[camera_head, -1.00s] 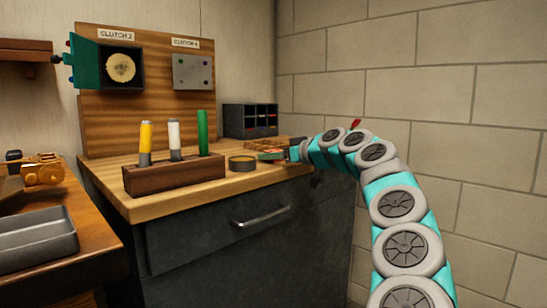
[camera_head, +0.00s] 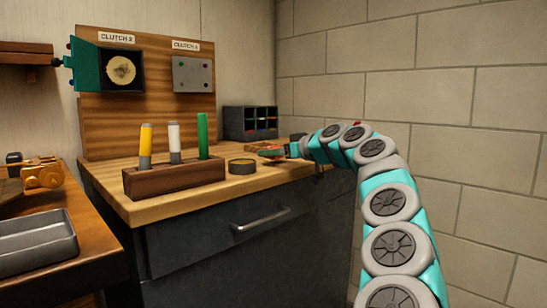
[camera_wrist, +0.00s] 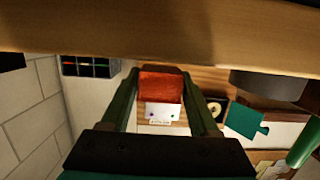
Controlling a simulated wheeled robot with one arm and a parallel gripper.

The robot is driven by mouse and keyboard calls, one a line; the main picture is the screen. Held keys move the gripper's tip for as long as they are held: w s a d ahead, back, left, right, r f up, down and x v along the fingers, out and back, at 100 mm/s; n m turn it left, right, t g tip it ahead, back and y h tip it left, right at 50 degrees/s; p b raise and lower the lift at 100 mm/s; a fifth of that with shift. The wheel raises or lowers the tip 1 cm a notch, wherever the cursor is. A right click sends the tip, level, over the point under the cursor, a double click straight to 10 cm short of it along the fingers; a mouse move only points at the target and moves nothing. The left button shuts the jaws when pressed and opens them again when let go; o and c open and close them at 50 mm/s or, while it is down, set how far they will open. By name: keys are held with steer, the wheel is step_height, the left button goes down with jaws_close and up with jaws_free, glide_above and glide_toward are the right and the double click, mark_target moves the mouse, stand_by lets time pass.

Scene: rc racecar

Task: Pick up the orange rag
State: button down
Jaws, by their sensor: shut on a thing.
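The orange rag (camera_wrist: 161,86) shows as a red-orange patch between my fingers in the wrist view. My gripper (camera_wrist: 160,77) is shut on it, with one dark green finger on each side. In the head view my gripper (camera_head: 275,153) is at the right part of the wooden worktop (camera_head: 215,190), close to its surface. There the rag is small and mostly hidden by my gripper. I cannot tell whether the rag still touches the worktop.
A round tin (camera_head: 241,166) stands left of my gripper. A wooden block (camera_head: 174,176) with yellow, white and green markers is farther left. A dark bin organizer (camera_head: 250,122) stands behind. The block wall (camera_head: 430,120) is at right.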

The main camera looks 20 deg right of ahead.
steer(key=shift+r, duration=0.95)
steer(key=s+a+f+b+v, duration=0.1)
steer(key=v, duration=1.5)
steer(key=shift+a+f+b, duration=0.35)
steer(key=shift+b, duration=0.05)
